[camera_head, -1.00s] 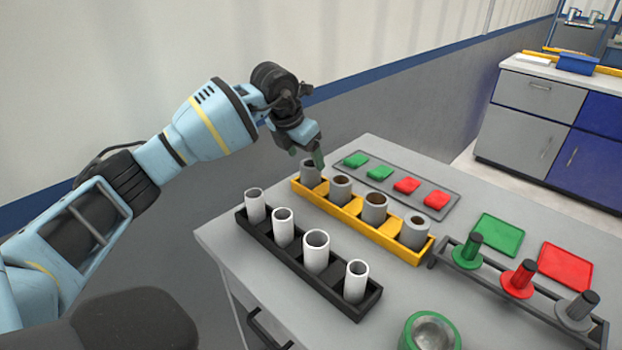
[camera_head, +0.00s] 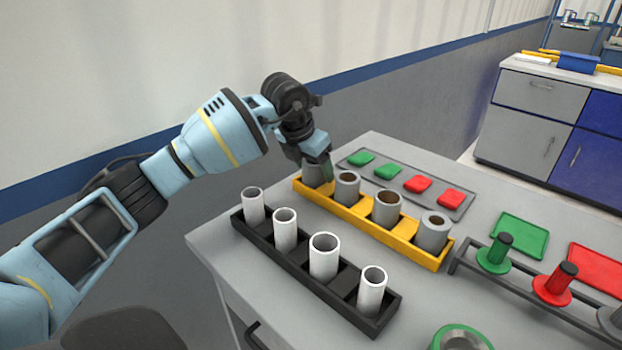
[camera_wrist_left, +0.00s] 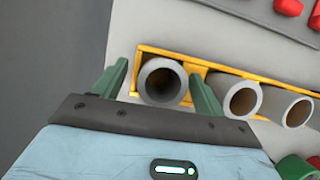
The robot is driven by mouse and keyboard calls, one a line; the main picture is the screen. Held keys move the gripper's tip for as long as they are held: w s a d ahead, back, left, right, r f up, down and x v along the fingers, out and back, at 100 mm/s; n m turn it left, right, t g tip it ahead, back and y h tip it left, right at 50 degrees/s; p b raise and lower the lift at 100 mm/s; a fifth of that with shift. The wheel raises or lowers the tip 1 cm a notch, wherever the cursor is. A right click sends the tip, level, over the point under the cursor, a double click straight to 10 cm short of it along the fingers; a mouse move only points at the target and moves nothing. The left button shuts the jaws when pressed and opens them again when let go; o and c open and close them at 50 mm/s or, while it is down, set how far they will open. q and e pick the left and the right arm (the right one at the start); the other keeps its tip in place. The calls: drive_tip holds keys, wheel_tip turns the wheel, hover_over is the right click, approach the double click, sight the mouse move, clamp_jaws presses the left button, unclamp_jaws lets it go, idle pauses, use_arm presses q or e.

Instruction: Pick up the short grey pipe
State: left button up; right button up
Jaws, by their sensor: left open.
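Several short grey pipes stand upright in a yellow tray (camera_head: 362,221). The grey pipe (camera_head: 313,176) at the tray's far-left end is partly hidden by my left gripper (camera_head: 318,164). In the left wrist view, that end pipe (camera_wrist_left: 148,88) stands between the two green fingers of my left gripper (camera_wrist_left: 160,71), which is open. One finger is on each side of the pipe, with a small gap visible. Other grey pipes (camera_head: 346,187) (camera_head: 387,208) (camera_head: 433,233) stand further along the tray. My right gripper is not in view.
A black tray (camera_head: 293,264) with several white pipes stands in front of the yellow one. Behind it, a grey tray (camera_head: 447,208) holds green and red pieces. A rack with pegs (camera_head: 500,281) and a green mat (camera_head: 520,236) are at right.

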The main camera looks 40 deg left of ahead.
use_arm(q)
drive_tip(key=shift+d+r, duration=0.1)
drive_tip(key=shift+r, duration=0.05)
drive_tip(key=shift+c, duration=0.9)
drive_tip(key=c, duration=0.9)
drive_tip(key=shift+r, duration=0.1)
wheel_tip(320, 180, up, 10)
drive_tip(key=shift+f+p, duration=0.1)
drive_tip(key=shift+p, duration=0.65)
